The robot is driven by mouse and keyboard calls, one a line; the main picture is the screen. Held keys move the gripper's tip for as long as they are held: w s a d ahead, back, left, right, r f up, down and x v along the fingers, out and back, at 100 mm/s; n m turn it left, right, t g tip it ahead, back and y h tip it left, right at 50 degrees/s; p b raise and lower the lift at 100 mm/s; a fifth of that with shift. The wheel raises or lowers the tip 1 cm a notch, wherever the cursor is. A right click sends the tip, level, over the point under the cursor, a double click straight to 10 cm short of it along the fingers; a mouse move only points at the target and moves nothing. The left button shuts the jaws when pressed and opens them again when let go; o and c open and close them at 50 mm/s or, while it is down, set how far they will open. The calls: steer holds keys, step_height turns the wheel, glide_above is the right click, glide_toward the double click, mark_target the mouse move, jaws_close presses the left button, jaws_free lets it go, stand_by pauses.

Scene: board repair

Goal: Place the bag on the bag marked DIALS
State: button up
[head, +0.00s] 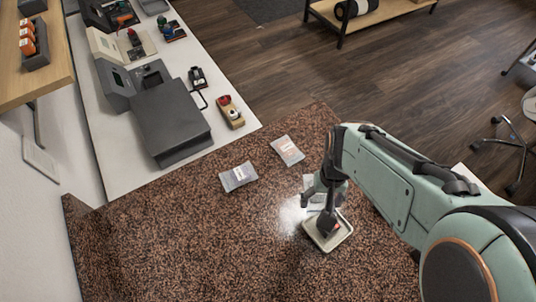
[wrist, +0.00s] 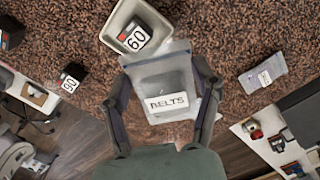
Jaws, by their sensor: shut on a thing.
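My gripper (head: 322,198) is shut on a clear zip bag marked BELTS (wrist: 168,103), with a finger on each side of it in the wrist view (wrist: 164,78). In the head view the held bag (head: 310,184) is partly hidden behind my gripper. Two other bags lie flat on the speckled brown counter to the left of my gripper: a grey one (head: 238,176) and a paler one (head: 288,150). Their labels are too small to read in the head view. One bag (wrist: 263,74) also shows at the right of the wrist view, its label unclear.
A pale tray (head: 342,241) holding a dark block marked 60 (wrist: 135,37) stands close to my gripper. A block marked 90 (wrist: 71,76) sits near the counter edge. A grey machine (head: 170,122) stands on the white bench beyond. The counter's left and front are clear.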

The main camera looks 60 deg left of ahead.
steer(key=s+a+r+n, duration=0.2)
steer(key=s+a+n, duration=0.35)
steer(key=s, duration=0.55)
glide_above(242, 180)
steer(key=d, duration=0.1)
steer(key=shift+n, duration=0.35)
steer(key=f, duration=0.9)
steer(key=shift+s+f, duration=0.1)
steer(key=shift+s, duration=0.1)
steer(key=shift+w+a+f, duration=0.1)
steer(key=shift+a+f, duration=0.3)
steer(key=shift+f, duration=0.1)
steer(key=shift+a+f, duration=0.1)
steer(key=shift+f, duration=1.55)
steer(key=shift+f, duration=0.1)
steer(key=o, duration=1.1)
steer(key=shift+o, duration=0.2)
